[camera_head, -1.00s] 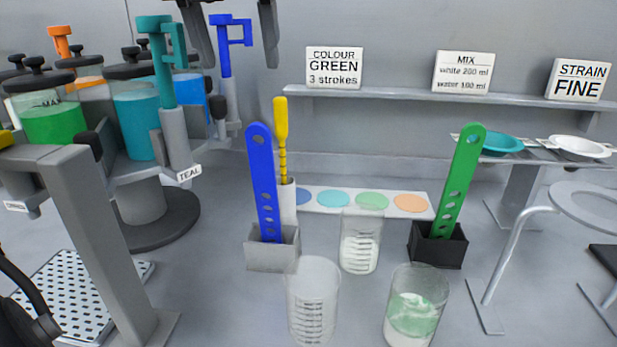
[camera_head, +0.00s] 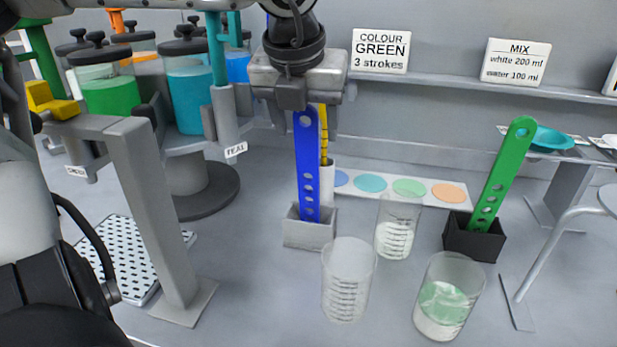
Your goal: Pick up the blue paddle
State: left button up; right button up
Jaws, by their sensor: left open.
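The blue paddle (camera_head: 307,175), a strip with several holes, stands upright in a light grey block holder (camera_head: 309,232) in the middle of the bench. My left gripper (camera_head: 307,110) comes down from above, its fingers open around the level of the paddle's top end. The gripper hides part of what lies behind it, and I cannot tell whether a finger touches the paddle. My right gripper is not in view.
A yellow rod in a white holder (camera_head: 327,183) stands close behind the paddle. Clear beakers (camera_head: 347,290) stand in front and to the right. A green paddle (camera_head: 503,165) leans in a black holder (camera_head: 474,240). A grey pump stand (camera_head: 150,200) is at left.

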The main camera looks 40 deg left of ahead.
pick_arm(q)
jog(key=shift+x, duration=0.75)
jog(key=c, duration=1.1)
jog(key=shift+o, duration=0.2)
jog(key=shift+r, duration=0.15)
